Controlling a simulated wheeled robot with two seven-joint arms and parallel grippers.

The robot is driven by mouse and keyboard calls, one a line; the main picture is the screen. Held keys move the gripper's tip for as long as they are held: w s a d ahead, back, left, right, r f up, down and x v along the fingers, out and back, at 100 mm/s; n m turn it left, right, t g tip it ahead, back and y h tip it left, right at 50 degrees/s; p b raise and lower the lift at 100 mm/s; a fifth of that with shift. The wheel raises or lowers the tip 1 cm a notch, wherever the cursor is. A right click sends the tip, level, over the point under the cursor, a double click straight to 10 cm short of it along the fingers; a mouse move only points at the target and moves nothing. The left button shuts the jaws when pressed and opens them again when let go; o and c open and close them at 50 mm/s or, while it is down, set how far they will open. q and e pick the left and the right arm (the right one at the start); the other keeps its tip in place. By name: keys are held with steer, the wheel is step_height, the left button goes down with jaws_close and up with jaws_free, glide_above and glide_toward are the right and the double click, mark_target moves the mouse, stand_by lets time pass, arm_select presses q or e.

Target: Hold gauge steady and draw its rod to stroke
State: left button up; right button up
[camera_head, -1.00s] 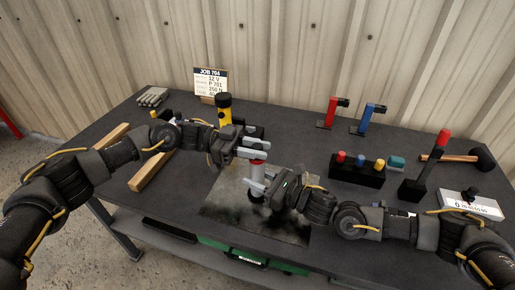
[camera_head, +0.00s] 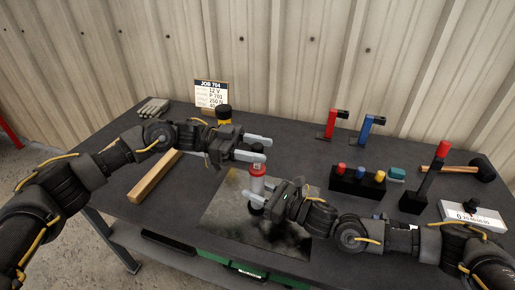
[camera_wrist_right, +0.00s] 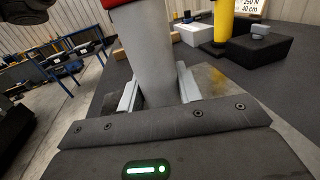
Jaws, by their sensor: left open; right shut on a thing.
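The gauge (camera_head: 257,184) is a pale grey cylinder with a red collar, standing upright over a worn metal plate (camera_head: 225,218). My right gripper (camera_head: 254,202) is shut on its lower body. In the right wrist view, the grey gauge body (camera_wrist_right: 147,52) rises between the two fingers, with a red edge at the top of the picture. My left gripper (camera_head: 261,148) is open, its fingers spread just above the red collar.
A job sign (camera_head: 210,94) stands at the back, with a yellow cylinder (camera_head: 223,114) before it. A wooden bar (camera_head: 155,177) lies left. Red (camera_head: 331,122) and blue (camera_head: 367,128) clamp-like tools, a block with coloured knobs (camera_head: 357,184) and a mallet (camera_head: 482,168) are right.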

arm_select(q)
steer(key=v, duration=1.2)
arm_select(e)
steer(key=o, duration=1.2)
